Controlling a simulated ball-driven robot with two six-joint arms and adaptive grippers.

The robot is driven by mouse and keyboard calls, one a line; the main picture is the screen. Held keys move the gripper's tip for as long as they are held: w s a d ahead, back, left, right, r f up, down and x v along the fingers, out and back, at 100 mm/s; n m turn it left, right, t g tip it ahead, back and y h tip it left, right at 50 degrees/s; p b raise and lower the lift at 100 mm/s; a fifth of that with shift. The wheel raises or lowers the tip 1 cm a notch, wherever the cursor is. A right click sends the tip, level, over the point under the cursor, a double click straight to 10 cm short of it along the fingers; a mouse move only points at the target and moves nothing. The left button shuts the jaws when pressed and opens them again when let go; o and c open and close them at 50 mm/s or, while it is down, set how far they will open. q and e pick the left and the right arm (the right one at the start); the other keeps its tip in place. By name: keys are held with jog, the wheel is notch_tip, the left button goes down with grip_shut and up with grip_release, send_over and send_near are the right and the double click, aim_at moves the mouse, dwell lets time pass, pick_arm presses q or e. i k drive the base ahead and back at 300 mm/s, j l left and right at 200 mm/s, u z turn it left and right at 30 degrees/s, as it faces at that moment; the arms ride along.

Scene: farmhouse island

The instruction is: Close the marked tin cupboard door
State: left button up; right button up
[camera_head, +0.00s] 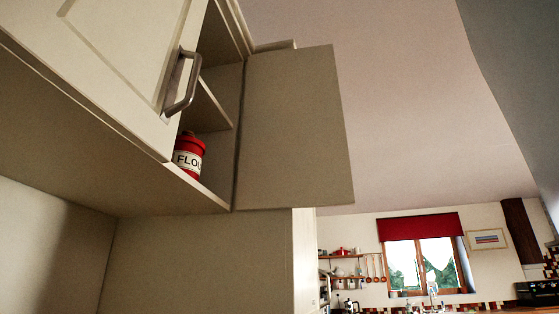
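A cream wall cupboard hangs at the upper left, seen from below. Its right door (295,130) stands wide open, with a flat, plain face towards me. Through the opening I see a shelf (207,108) and a red tin with a white label reading "FLOU" (189,160), partly hidden by the cupboard's left door. That left door (110,55) looks shut and has a metal bar handle (183,84). No handle shows on the open door from here. Neither of my grippers is in view.
Below the cupboard is a plain wall or panel (180,255). Beyond the open door, the far room has a window with a red blind (420,226), shelves with kitchenware and hanging utensils. A large grey shape, unclear, fills the upper right corner.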

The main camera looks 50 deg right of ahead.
aim_at(295, 152)
jog(key=l+u, duration=0.45)
jog(key=u, duration=0.3)
jog(key=k+l+u, duration=0.15)
jog(key=l, duration=0.35)
jog(key=k+l+u, duration=0.15)
jog(key=l, duration=0.3)
jog(key=k+l+u, duration=0.2)
jog(key=l, duration=0.25)
jog(key=k+l+u, duration=0.15)
jog(key=k+l, duration=0.2)
